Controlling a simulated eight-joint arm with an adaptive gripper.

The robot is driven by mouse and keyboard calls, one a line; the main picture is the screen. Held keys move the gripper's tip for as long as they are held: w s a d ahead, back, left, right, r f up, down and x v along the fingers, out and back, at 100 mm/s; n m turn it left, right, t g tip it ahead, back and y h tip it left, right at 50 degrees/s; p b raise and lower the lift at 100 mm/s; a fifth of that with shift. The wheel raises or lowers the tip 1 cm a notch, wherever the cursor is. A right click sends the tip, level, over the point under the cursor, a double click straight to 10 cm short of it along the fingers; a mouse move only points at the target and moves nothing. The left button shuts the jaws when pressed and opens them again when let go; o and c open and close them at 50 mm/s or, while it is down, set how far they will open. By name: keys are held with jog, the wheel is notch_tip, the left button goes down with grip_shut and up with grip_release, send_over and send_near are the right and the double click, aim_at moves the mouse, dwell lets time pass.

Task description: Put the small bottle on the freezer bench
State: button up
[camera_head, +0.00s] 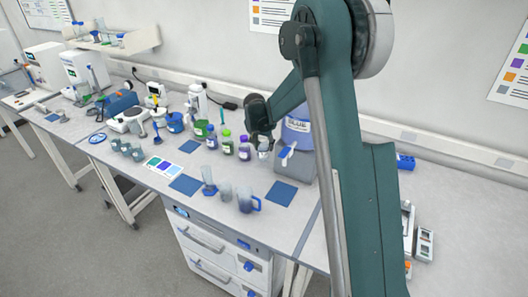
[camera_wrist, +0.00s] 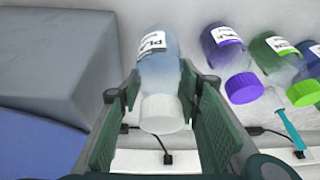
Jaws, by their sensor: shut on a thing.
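My gripper (camera_head: 262,136) is shut on a small clear bottle with a white cap (camera_wrist: 160,70) and a white label. In the wrist view its green fingers stand on both sides of the bottle, near the cap. In the head view the bottle (camera_head: 264,150) is partly hidden by my gripper, over the bench just left of the grey dispenser block; I cannot tell whether it touches the bench top. No surface is clearly marked as the freezer bench. A bench top (camera_head: 460,200) continues at the right, partly hidden by my arm.
Purple-capped (camera_head: 244,150) and green-capped (camera_head: 227,142) bottles stand close left of my gripper. A grey block (camera_head: 296,170) with a blue container (camera_head: 297,133) stands close on the right. Beakers (camera_head: 246,202) and blue mats (camera_head: 282,193) lie toward the front edge.

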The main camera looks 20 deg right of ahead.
aim_at(262, 140)
jog(key=shift+f, duration=1.85)
jog(key=shift+f, duration=0.15)
jog(key=o, duration=1)
jog(key=shift+v, duration=6.15)
jog(key=shift+w+d, duration=0.1)
